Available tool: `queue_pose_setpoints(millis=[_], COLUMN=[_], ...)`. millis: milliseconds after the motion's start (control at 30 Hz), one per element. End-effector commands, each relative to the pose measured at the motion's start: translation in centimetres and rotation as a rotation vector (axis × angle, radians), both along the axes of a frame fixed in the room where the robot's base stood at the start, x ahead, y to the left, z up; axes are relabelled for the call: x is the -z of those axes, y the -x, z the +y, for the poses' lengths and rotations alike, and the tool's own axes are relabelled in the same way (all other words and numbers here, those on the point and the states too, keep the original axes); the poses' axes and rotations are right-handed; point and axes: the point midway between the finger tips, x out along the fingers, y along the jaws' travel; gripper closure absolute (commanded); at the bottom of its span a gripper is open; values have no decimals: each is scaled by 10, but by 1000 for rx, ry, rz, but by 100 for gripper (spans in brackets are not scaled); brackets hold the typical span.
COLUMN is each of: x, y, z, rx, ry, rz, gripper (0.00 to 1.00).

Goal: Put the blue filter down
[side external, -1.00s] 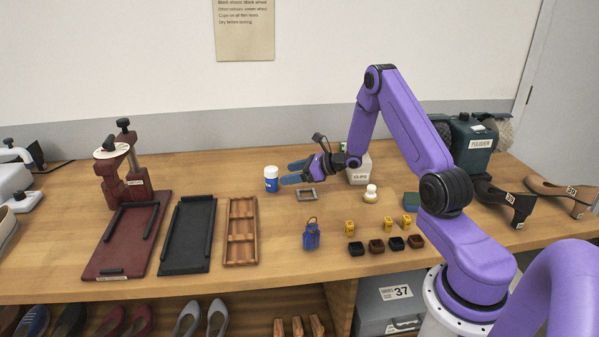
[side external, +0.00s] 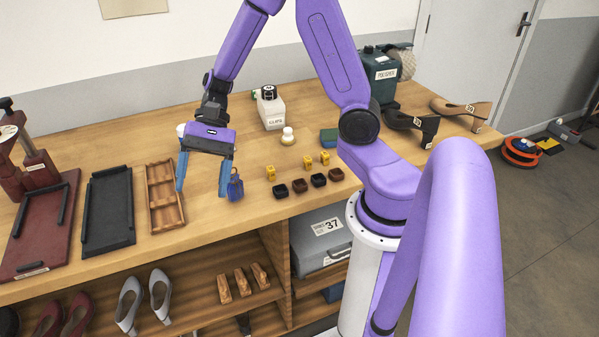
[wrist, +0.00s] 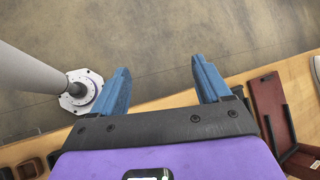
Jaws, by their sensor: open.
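My gripper (side external: 201,192) is open, with its two blue fingers pointing down near the table's front edge. It also shows in the wrist view (wrist: 161,64), where the space between the fingers is empty, with floor and the table edge beyond. I cannot make out anything that is clearly a blue filter. A small blue object with a loop on top (side external: 235,187) stands on the table just right of the right finger in the side view. I cannot tell whether they touch.
A wooden compartment tray (side external: 166,216), a black tray (side external: 108,221) and a red board (side external: 38,240) lie to the left. Several yellow pieces (side external: 271,173) and small dark cups (side external: 280,190) sit right.

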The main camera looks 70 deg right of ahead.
Motion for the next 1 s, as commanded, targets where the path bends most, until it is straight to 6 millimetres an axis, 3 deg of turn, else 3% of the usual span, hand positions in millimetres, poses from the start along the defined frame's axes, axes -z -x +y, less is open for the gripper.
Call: queue_pose_setpoints(millis=[33, 200, 400, 533, 700, 1000], x=[-5, -13, -19, -24, -30, -33], y=[24, 94, 153, 173, 183, 185], z=[8, 10, -10, -26, -40, -45], rx=[-132, -569, -1061, -1352, -1618, -1746], ry=[33, 146, 254, 310, 356, 379], rz=[-49, -219, -460, -638, -826, -928], gripper=[24, 24, 24, 24, 24, 24])
